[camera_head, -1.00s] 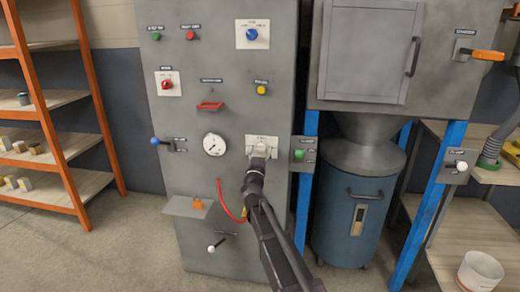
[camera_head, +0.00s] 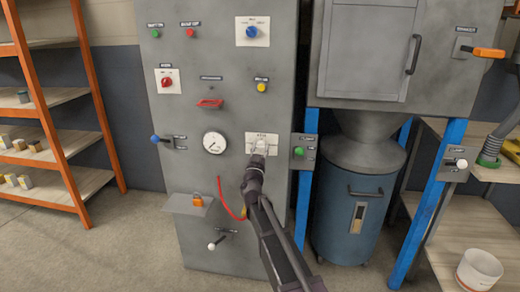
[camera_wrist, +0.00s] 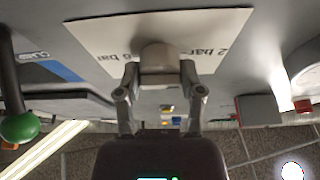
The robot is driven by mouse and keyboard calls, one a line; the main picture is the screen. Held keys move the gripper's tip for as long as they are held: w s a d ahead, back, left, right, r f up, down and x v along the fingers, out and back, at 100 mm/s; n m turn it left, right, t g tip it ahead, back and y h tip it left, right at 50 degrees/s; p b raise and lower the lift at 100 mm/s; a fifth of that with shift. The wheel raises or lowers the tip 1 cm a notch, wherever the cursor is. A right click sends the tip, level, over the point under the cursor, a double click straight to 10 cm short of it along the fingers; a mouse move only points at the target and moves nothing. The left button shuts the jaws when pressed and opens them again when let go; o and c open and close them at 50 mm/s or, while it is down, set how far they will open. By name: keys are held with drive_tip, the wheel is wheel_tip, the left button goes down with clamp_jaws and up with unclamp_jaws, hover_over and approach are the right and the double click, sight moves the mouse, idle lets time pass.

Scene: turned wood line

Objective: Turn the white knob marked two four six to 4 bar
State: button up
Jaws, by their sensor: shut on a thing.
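The white knob (camera_head: 262,141) sits on a white plate (camera_head: 250,145) on the grey panel, right of the pressure gauge. In the wrist view the knob (camera_wrist: 158,58) lies between my two fingers, and the plate (camera_wrist: 110,38) shows "2 bar" on the right and "6 bar" on the left, seen upside down. The "4 bar" mark and the knob's pointer cannot be made out. My gripper (camera_head: 259,153) is shut on the knob and partly covers it; its fingers also show in the wrist view (camera_wrist: 160,80).
The round gauge (camera_head: 214,142) is close by on the left; its reading is too small to tell.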

drive_tip(key=shift+w+m, duration=0.1)
drive_tip(key=shift+m, duration=0.2)
drive_tip(key=m+h, duration=0.1)
drive_tip(key=m, duration=0.2)
drive_tip(key=m+h, duration=0.2)
drive_tip(key=shift+a+r+m+g+p, duration=0.1)
drive_tip(key=shift+m+g+p, duration=0.3)
drive_tip(key=m+g+h+p, duration=0.1)
drive_tip(key=m, duration=0.2)
drive_tip(key=m+g+h, duration=0.1)
drive_tip(key=m, duration=0.2)
drive_tip(key=shift+r+p, duration=0.1)
drive_tip(key=shift+p, duration=0.3)
drive_tip(key=m+g+p, duration=0.1)
drive_tip(key=m, duration=0.1)
drive_tip(key=m+g+h+p, duration=0.1)
drive_tip(key=m, duration=0.2)
drive_tip(key=shift+r, duration=0.1)
drive_tip(key=m+g+p, duration=0.1)
drive_tip(key=m+p, duration=0.1)
drive_tip(key=m, duration=0.2)
drive_tip(key=shift+m+p, duration=0.3)
drive_tip(key=shift+p, duration=0.05)
drive_tip(key=shift+g, duration=0.3)
drive_tip(key=shift+f, duration=0.2)
drive_tip(key=o, duration=1.2)
